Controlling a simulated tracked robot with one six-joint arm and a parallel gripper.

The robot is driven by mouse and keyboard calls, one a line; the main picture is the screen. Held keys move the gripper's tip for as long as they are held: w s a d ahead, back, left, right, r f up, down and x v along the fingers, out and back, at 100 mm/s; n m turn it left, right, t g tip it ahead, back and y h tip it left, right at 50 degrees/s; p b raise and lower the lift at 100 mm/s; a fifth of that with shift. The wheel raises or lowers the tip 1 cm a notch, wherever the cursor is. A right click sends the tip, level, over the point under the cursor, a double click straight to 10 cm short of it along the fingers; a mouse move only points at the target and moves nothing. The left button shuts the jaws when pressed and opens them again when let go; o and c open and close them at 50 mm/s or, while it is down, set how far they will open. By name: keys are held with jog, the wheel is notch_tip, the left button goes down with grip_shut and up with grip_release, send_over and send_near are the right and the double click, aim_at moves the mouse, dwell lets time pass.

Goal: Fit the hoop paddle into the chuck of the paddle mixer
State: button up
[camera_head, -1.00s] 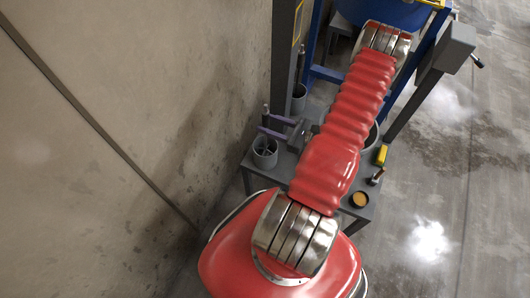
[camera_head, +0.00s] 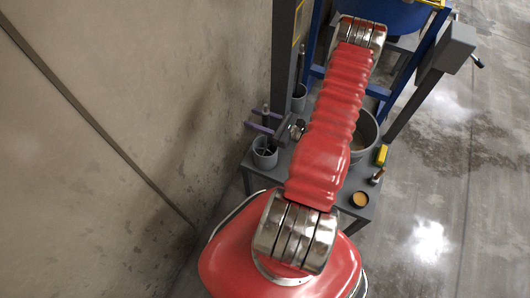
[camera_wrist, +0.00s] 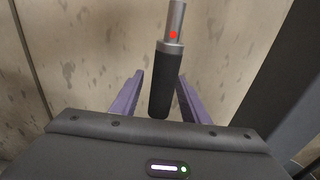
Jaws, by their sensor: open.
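A paddle shaft (camera_head: 266,111) stands upright in a grey cup (camera_head: 265,160) at the left of the grey bench. In the wrist view the shaft shows a black sleeve (camera_wrist: 165,80) below a steel end with a red dot. I cannot tell the shape of its paddle. My gripper (camera_head: 258,127) is open, its purple fingers on either side of the shaft above the cup. In the wrist view, my gripper (camera_wrist: 160,88) has the black sleeve between its fingers, with gaps beside it. I cannot make out the mixer's chuck.
A second grey cup (camera_head: 299,99) with a dark upright shaft stands behind, close to a dark column (camera_head: 284,55). A grey bucket (camera_head: 365,135), a yellow block (camera_head: 381,155) and a small orange-filled tin (camera_head: 360,199) are at the right. A concrete wall (camera_head: 130,110) closes the left.

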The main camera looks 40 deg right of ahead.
jog(key=shift+c, duration=0.2)
grip_shut()
dwell(0.5)
dwell(0.3)
